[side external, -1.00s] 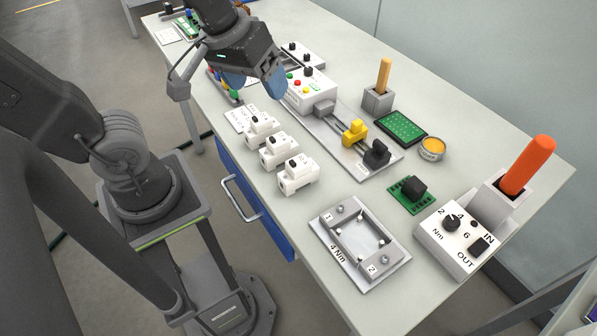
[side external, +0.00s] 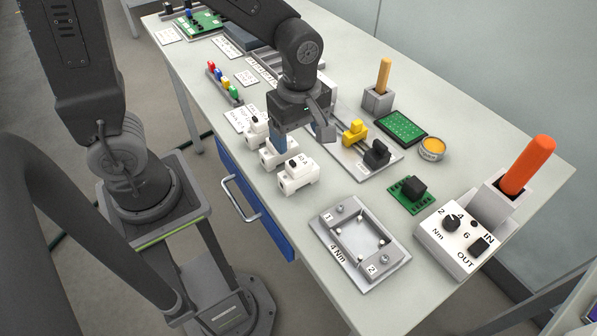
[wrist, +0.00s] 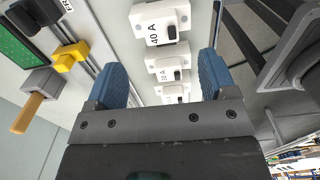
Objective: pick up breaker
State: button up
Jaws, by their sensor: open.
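Three white breakers with black switches stand in a row near the table's left edge. In the side view these are a far breaker (side external: 256,133), a middle breaker (side external: 268,159) and a near breaker (side external: 298,176). In the wrist view my gripper (wrist: 162,70) is open, with blue fingers left and right of the row. The near breaker (wrist: 160,22), the middle breaker (wrist: 167,68) and the far breaker (wrist: 174,94) show there. I cannot tell whether a finger touches one.
A rail with a yellow block (side external: 355,132) and a dark block (side external: 376,155) lies right of my gripper. A grey fixture plate (side external: 330,250) lies in front. A green board (side external: 401,128), a torque box (side external: 458,243) and an orange handle (side external: 527,165) stand further right.

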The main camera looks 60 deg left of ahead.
aim_at(299, 162)
notch_tip(299, 162, down, 8)
jog(key=shift+f, duration=0.1)
dwell(0.4)
jog(key=shift+c, duration=0.4)
jog(key=c, duration=1)
jog(key=r, duration=0.9)
jog(key=shift+w+a+r, duration=0.15)
jog(key=shift+w+r, duration=0.25)
jog(key=w+a, duration=0.4)
jog(key=w, duration=0.1)
jog(key=w+a, duration=0.4)
jog(key=w, duration=0.2)
jog(key=w+a, duration=0.3)
jog(key=w, duration=0.3)
jog(key=shift+a+f, duration=0.3)
jog(key=shift+a, duration=0.1)
